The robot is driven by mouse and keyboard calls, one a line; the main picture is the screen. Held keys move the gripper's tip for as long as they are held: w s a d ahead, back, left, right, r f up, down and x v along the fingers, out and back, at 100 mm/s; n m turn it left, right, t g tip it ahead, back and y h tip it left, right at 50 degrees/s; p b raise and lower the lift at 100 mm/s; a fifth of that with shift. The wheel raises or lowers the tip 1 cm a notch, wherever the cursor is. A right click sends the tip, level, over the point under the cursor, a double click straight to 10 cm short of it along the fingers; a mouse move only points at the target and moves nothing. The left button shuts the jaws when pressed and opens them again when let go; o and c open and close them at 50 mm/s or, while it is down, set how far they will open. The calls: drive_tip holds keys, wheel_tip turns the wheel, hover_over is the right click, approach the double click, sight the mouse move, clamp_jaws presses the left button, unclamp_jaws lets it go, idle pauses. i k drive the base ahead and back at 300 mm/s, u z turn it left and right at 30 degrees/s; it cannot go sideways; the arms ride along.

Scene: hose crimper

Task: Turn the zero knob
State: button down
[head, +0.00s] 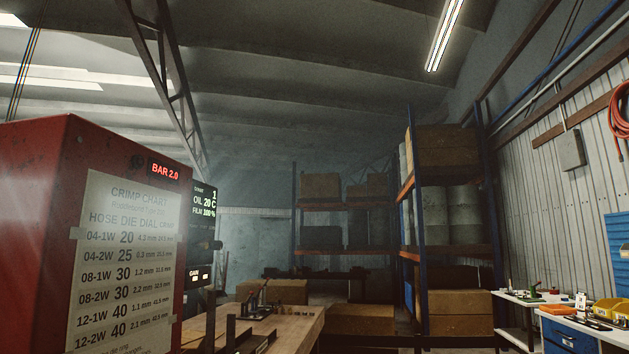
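The red crimper cabinet (55,165) stands close at the left. A paper crimp chart (125,262) is taped to its face, below a red "BAR 2.0" readout (165,171). Beyond its right edge is a dark panel with a lit display (204,201) reading "OIL 20 C" and "FILM 100 %". A smaller readout (200,275) labelled like "GATE" sits lower. I cannot make out a zero knob; the panel's front is seen at a steep angle and partly hidden by the cabinet. My gripper is not in view.
A wooden bench (290,325) with dark tools stands right of the cabinet. Shelving with blue posts (421,220) holds boxes and drums behind. A blue-drawered workbench (566,337) with small items stands at the right wall. A cardboard box (360,320) stands between them.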

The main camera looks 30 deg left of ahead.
sight(215, 245)
drive_tip(key=z, duration=0.45)
drive_tip(key=i, duration=1.3)
drive_tip(key=u, duration=3.3)
